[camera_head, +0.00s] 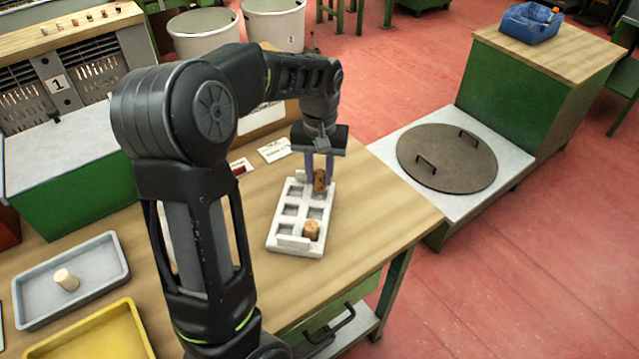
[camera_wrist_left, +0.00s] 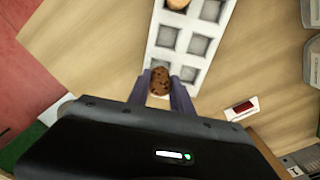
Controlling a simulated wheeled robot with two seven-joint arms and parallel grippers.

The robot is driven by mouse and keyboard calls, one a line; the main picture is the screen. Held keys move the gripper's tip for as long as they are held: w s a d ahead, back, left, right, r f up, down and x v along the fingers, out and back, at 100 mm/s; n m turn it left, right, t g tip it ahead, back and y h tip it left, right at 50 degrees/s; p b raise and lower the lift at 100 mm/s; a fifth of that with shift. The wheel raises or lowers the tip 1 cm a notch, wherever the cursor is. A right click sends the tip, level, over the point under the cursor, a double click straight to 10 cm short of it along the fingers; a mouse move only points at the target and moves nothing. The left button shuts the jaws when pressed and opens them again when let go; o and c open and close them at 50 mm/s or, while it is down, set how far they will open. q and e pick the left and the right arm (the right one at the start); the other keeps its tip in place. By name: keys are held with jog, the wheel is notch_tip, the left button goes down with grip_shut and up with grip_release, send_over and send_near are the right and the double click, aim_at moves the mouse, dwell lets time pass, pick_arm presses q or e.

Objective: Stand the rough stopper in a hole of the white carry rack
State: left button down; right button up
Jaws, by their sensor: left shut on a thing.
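The rough stopper (camera_head: 319,180) is dark brown and speckled. My left gripper (camera_head: 319,172) is shut on it, with its two purple-grey fingers on either side. The stopper is upright at the far right corner hole of the white carry rack (camera_head: 277,244); I cannot tell how deep it sits. The left wrist view also shows the rough stopper (camera_wrist_left: 160,82) between the fingertips (camera_wrist_left: 160,88), over the corner of the rack (camera_wrist_left: 150,45). A lighter cork stopper (camera_head: 311,230) stands in the near right hole. The other visible holes are empty. My right gripper is not in view.
A grey tray (camera_head: 105,283) with a pale stopper (camera_head: 66,279) and a yellow tray (camera_head: 120,335) lie at the left. Cards (camera_head: 274,151) lie beyond the rack. Bare wooden tabletop (camera_head: 385,213) lies right of the rack.

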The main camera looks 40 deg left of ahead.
aim_at(319, 189)
pick_arm(q)
jog(key=shift+f, duration=0.1)
jog(key=shift+f, duration=1.8)
jog(key=shift+s+d+f, duration=0.15)
jog(key=shift+s+f, duration=0.2)
jog(key=shift+f, duration=0.3)
jog(key=c, duration=1.2)
grip_release()
jog(key=shift+o, duration=0.3)
jog(key=shift+w+r, duration=0.1)
jog(key=shift+r, duration=0.45)
jog(key=shift+w+r, duration=0.2)
jog(key=shift+r, duration=0.1)
notch_tip(319, 189, up, 12)
jog(key=shift+f+b, duration=0.15)
jog(key=shift+b, duration=0.3)
